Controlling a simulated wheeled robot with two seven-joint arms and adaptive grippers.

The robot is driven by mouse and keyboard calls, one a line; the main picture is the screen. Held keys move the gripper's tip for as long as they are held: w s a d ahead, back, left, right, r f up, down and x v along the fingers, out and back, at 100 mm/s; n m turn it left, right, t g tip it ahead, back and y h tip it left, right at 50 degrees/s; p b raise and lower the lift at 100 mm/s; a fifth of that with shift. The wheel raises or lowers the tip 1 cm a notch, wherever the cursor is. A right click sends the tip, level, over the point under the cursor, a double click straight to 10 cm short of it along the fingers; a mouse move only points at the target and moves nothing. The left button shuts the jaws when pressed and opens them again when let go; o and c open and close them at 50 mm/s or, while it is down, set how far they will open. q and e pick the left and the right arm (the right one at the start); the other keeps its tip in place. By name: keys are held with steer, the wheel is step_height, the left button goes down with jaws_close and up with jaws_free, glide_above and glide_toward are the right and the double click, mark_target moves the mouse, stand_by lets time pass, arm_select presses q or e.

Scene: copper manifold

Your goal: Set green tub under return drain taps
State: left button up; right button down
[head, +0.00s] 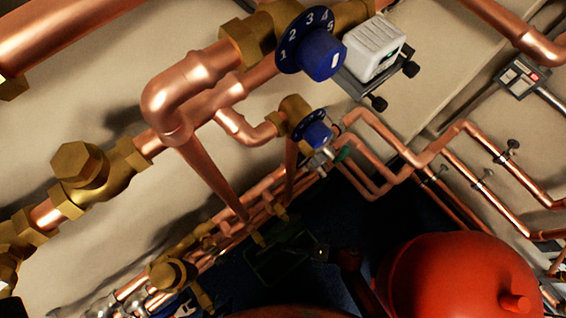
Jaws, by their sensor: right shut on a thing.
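A dark green shape (285,258) shows low in the middle of the head view, in deep shadow below the pipes. It may be the green tub, but its outline is too dark to be sure. Small brass fittings (258,238) hang at the lower ends of the copper pipes just above and left of it. I cannot tell whether these are the return drain taps. I cannot make out either of my grippers, and any contact with the green shape is hidden in the dark.
Large copper pipes (205,175) with brass joints cross the upper left. Two blue numbered dials (318,55) sit on the pipes, the lower one smaller (317,134). A white box (374,48) is beside the upper dial. A red rounded vessel (455,275) fills the lower right.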

steer(key=shift+f, duration=0.15)
steer(key=c, duration=1.9)
jaws_free()
